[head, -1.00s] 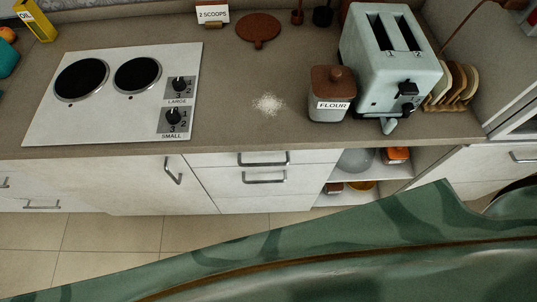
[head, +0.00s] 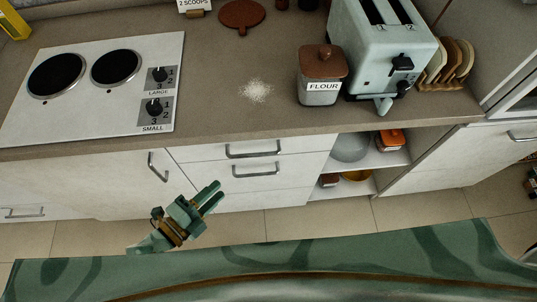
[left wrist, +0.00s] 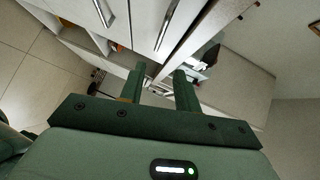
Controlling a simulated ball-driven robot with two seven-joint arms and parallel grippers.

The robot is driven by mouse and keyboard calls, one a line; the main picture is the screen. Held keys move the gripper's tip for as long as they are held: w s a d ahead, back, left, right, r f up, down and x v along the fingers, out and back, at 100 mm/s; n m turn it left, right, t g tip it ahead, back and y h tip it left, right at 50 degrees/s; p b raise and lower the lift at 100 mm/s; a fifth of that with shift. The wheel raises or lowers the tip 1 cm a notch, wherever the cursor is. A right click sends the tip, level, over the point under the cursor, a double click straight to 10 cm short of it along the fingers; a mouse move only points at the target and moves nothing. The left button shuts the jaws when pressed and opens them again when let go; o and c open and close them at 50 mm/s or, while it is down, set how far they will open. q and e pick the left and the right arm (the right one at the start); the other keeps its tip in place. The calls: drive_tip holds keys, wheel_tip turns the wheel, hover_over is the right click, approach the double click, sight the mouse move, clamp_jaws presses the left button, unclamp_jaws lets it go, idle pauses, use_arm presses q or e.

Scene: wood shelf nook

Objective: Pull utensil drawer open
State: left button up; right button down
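Under the counter are stacked white drawers. The upper drawer (head: 300,145) has a metal bar handle (head: 252,154), and the lower drawer (head: 305,168) has a similar handle (head: 255,175). No label shows which one holds utensils. My left gripper (head: 216,193) is in front of and apart from the drawers, near the left end of the lower handle in the picture. Its two green fingers are apart with nothing between them. In the left wrist view the open fingers (left wrist: 160,71) point toward the tilted cabinet fronts, where bar handles show. My right gripper is out of view.
Left of the drawers is a cabinet door with its own handle (head: 157,167). Right of them is an open shelf nook with bowls and an orange container (head: 390,139). On the counter (head: 215,105) stand a stove top (head: 90,85), a flour jar (head: 320,90) and a toaster (head: 380,45).

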sight(256, 154)
use_arm(q)
drive_tip(key=b+x, duration=0.2)
drive_tip(key=x, duration=1.4)
drive_tip(key=shift+w, duration=0.25)
drive_tip(key=shift+a, duration=0.1)
clamp_jaws()
